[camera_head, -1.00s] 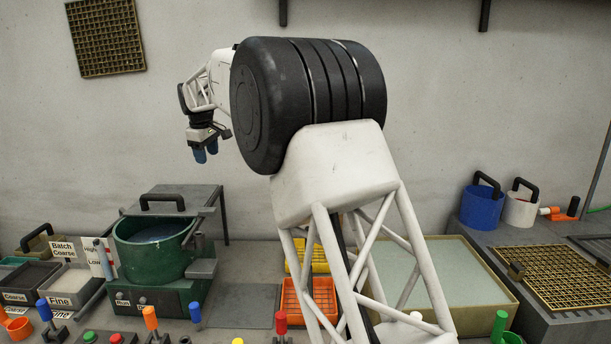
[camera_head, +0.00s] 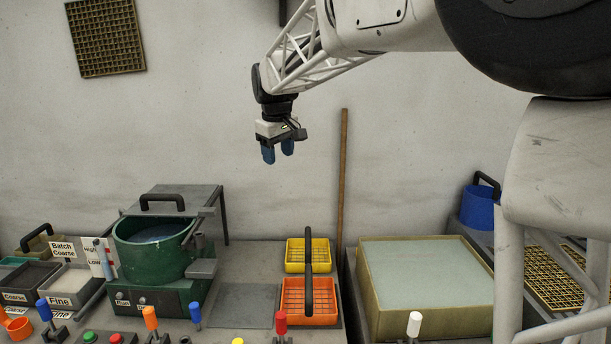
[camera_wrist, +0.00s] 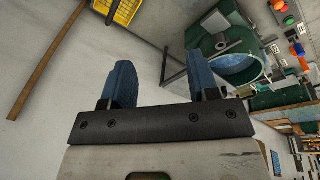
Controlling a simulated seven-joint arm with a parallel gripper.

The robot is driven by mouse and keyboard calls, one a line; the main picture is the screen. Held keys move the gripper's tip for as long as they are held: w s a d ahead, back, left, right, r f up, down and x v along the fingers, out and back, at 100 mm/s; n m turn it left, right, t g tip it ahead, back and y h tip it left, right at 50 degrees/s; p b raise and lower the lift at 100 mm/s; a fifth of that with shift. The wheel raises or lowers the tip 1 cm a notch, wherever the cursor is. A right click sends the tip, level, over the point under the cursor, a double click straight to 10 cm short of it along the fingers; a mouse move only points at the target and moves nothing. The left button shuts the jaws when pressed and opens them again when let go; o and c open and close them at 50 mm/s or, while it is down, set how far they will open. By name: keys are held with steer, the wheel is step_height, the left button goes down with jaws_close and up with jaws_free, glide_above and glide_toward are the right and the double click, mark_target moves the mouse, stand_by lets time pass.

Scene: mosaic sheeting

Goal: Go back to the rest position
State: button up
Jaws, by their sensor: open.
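My gripper (camera_head: 278,152) hangs from my arm in front of the back wall, high above the bench, with its fingers pointing down. Its two blue fingers stand apart with nothing between them; they also show in the wrist view (camera_wrist: 162,88). It is open and empty, and touches nothing.
Below are a green vat (camera_head: 152,262), a yellow basket (camera_head: 294,266), an orange basket (camera_head: 310,318) and a large pale-topped block (camera_head: 366,290). A wooden pole (camera_head: 343,180) leans on the wall right of my gripper. Coloured levers line the front. The air around my gripper is clear.

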steer(key=s+d+f+m, duration=0.2)
steer(key=s+d+m, duration=0.1)
steer(key=s+d, duration=0.75)
steer(key=s+d+f+m, duration=0.25)
steer(key=s+d, duration=0.45)
steer(key=s, duration=0.6)
steer(key=s+d+f+m, duration=0.1)
steer(key=s+d+f, duration=0.1)
steer(key=s+f, duration=0.2)
steer(key=s+d+f+m, duration=0.1)
steer(key=s+d+f, duration=0.2)
steer(key=s, duration=0.8)
steer(key=s+d+f+m, duration=0.2)
steer(key=s+d+f, duration=0.1)
steer(key=s+f, duration=0.3)
steer(key=shift+s, duration=0.65)
